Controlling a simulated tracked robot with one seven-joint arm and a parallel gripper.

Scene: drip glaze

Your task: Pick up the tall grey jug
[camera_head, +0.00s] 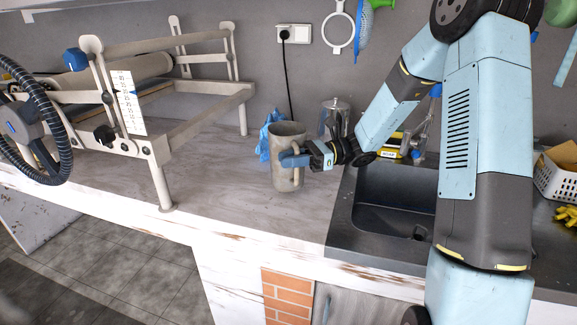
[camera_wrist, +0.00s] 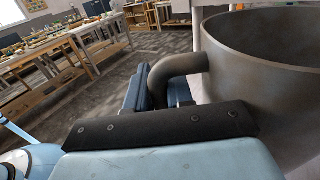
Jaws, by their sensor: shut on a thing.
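The tall grey jug (camera_head: 288,170) stands upright on the worktop in the head view, left of the sink. In the wrist view its wide rim and wall (camera_wrist: 265,85) fill the right side, and its curved handle (camera_wrist: 175,66) reaches to the left. My gripper (camera_head: 291,159) comes in from the right at the jug's upper half. In the wrist view my gripper (camera_wrist: 160,95) is shut on the handle. The handle's lower part is hidden behind the fingers. I cannot tell whether the jug's base touches the worktop.
A blue cloth (camera_head: 267,135) lies behind the jug, and a metal canister (camera_head: 335,115) stands behind my gripper. The sink (camera_head: 395,205) is to the right. A slab roller frame (camera_head: 160,150) stands at the left. The worktop in front of the jug (camera_head: 240,200) is clear.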

